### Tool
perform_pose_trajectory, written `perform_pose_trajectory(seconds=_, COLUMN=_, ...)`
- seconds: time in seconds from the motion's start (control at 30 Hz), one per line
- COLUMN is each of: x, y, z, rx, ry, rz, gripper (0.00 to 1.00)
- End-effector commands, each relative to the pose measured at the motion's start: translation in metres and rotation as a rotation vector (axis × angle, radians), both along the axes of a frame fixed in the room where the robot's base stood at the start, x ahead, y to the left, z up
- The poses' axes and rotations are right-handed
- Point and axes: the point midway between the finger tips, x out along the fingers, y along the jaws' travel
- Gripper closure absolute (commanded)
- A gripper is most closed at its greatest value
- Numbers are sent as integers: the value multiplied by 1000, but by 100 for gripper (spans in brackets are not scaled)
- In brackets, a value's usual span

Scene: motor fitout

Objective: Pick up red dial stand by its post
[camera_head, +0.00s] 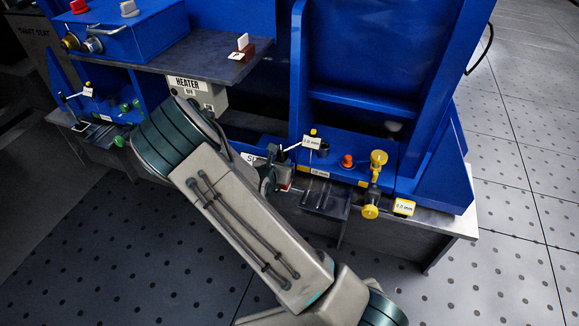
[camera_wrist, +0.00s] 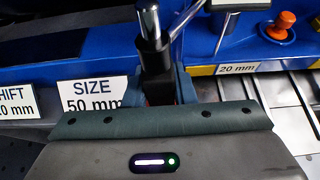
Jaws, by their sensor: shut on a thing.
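My gripper (camera_wrist: 158,88) is shut on a dark upright post (camera_wrist: 155,62) with a shiny metal rod rising from its top. A little dark red shows low between the fingers in the wrist view; the base below is hidden by the gripper housing. In the head view my gripper (camera_head: 268,174) is at the front of the blue machine, with a small red and white part (camera_head: 285,184) just beside it. Most of the held thing is hidden there, and I cannot tell whether it still rests on the surface.
A white SIZE 50 mm sign (camera_wrist: 91,95) is left of the gripper. An orange-red knob (camera_head: 347,161) and a yellow knobbed post (camera_head: 377,166) stand to the right. A HEATER box (camera_head: 205,92) hangs behind my arm. A dark red block (camera_head: 243,47) with white parts sits on the upper shelf.

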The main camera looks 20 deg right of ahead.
Motion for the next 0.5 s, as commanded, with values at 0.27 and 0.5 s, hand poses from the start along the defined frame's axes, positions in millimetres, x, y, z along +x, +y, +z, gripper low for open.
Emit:
perform_pose_trajectory(seconds=0.27, x=1, y=-1, z=9, rx=-1, ry=-4, rz=-1, gripper=100)
perform_pose_trajectory(seconds=0.5, x=1, y=-1, z=17, rx=0, ry=-5, rz=-1, gripper=100)
